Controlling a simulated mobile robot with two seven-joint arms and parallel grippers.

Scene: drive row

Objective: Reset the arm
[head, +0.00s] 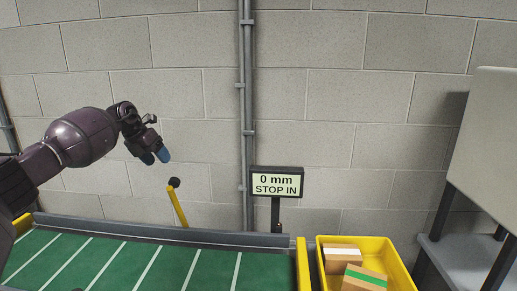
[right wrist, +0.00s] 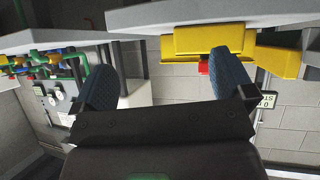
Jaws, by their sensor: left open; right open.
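In the head view a yellow rod with a dark knob (head: 179,207) leans up to the left behind the green belt's far rail. My left gripper (head: 155,157) hangs above it and to its left, apart from it, with its blue fingertips pointing down and empty. My right gripper (right wrist: 165,78) shows only in the right wrist view; its blue fingers are wide apart with nothing between them. A small sign (head: 276,184) on a dark post reads "0 mm STOP IN".
The green belt (head: 115,262) with white lines runs along the front left. A yellow bin (head: 408,275) at the lower right holds cartons. A grey panel (head: 490,150) stands at the right. The right wrist view shows a yellow structure (right wrist: 195,42) and colored pipes (right wrist: 70,62).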

